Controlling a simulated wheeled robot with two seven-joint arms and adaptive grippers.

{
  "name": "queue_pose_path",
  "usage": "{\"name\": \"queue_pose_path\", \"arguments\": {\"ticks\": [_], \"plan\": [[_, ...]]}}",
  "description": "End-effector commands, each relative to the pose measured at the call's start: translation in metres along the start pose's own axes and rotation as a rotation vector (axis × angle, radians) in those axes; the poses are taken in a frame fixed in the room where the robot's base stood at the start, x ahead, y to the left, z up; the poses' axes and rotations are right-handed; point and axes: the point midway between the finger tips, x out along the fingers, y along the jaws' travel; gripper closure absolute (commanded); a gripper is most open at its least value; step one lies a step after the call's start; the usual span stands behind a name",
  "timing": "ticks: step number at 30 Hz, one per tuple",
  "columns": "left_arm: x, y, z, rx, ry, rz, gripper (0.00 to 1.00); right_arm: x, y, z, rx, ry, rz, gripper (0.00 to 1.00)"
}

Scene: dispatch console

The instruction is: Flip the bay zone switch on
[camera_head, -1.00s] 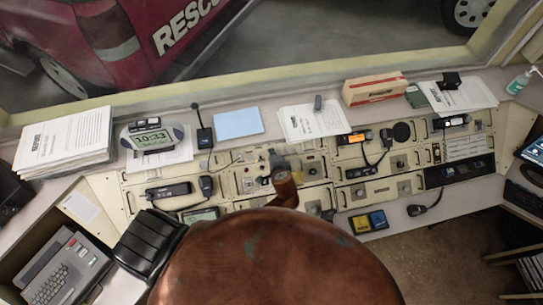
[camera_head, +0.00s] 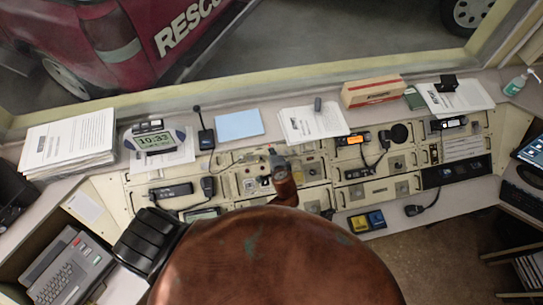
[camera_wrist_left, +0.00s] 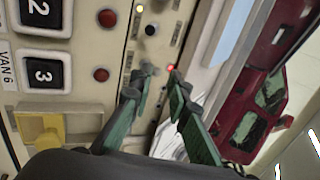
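My left gripper (camera_head: 275,155) is over the middle of the beige console (camera_head: 395,188) in the head view. In the left wrist view its two green fingers (camera_wrist_left: 160,76) are apart, with nothing visibly held between them. The fingertips are close to the panel, beside a small red light (camera_wrist_left: 172,68). A black round knob (camera_wrist_left: 151,29) and a red button (camera_wrist_left: 101,74) are farther along the panel. I cannot make out which control is the bay zone switch; the fingers may hide part of it.
A handset (camera_head: 171,190) lies left of the gripper.

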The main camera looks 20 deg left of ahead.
Motion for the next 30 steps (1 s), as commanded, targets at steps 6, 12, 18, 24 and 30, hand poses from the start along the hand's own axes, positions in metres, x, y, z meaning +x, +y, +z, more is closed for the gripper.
{"name": "queue_pose_path", "arguments": {"ticks": [6,12,18,24,30], "plan": [[-0.018,-0.008,-0.001,0.000,0.001,0.001,0.84,-0.020,0.001,-0.003,0.000,0.001,0.000,0.57],[-0.031,-0.011,-0.001,-0.002,0.002,0.001,0.84,-0.023,0.001,-0.003,0.000,0.001,0.000,0.57],[-0.037,-0.013,0.000,0.000,0.000,0.000,0.84,-0.024,0.001,-0.003,-0.001,0.001,0.000,0.57],[-0.037,-0.013,0.000,0.000,0.000,0.000,0.84,-0.024,0.001,-0.003,0.000,0.001,0.000,0.57],[-0.037,-0.013,0.000,0.000,0.000,0.000,0.84,-0.024,0.001,-0.003,0.000,0.000,0.000,0.57]]}}
